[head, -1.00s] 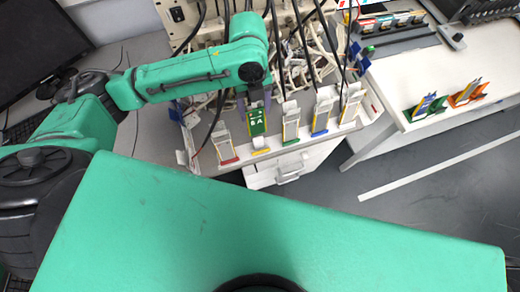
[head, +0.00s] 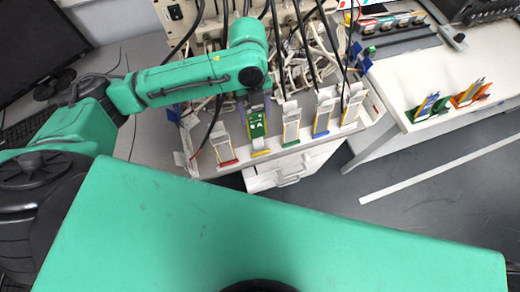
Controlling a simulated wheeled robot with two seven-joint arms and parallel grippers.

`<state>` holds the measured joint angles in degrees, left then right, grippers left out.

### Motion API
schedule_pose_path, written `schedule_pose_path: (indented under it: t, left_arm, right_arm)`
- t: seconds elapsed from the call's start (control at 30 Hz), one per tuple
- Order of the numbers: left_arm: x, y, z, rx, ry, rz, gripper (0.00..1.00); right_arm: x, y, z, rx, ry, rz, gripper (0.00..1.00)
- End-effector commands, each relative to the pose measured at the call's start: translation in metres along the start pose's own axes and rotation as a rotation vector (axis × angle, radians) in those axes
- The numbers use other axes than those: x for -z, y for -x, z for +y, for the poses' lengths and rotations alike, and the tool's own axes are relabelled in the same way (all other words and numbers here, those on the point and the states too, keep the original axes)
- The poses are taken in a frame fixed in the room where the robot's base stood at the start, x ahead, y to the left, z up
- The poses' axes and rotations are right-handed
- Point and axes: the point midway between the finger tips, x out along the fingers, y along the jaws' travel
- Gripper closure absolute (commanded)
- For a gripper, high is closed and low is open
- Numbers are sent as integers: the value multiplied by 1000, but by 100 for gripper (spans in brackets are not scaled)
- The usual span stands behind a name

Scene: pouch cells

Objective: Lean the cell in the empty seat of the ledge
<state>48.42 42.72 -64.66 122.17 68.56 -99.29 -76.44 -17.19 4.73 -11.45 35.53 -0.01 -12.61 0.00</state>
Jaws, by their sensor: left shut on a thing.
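The green cell (head: 257,124) with white marks is in the grasp of my left gripper (head: 258,104), which points down from the end of the green arm. The gripper is shut on the cell's upper part. The cell is at the seat with the yellow base strip (head: 261,152) on the ledge (head: 205,160). A pale part shows just below the cell; I cannot tell whether the cell touches the seat. The seats beside it, with a red strip (head: 228,161) on the left and a green strip (head: 291,143) on the right, hold pale upright pieces. My right gripper is not in view.
Farther right on the ledge are a seat with a blue strip (head: 320,134) and another yellow-edged one. Black cables hang down close behind and beside my gripper. A white table (head: 450,75) at right carries green (head: 428,107) and orange (head: 470,95) holders.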

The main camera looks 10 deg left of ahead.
Motion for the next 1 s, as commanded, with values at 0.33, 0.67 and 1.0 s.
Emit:
schedule_pose_path:
  t: [0.33, 0.67, 1.0]
  left_arm:
    - [3, -21, 0, 0, -1, 1, 64]
    - [6, -42, 0, 0, 0, 1, 64]
    - [8, -57, 0, 0, 0, 0, 64]
  right_arm:
    - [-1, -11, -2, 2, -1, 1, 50]
    - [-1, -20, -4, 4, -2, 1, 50]
    - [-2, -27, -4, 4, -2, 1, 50]
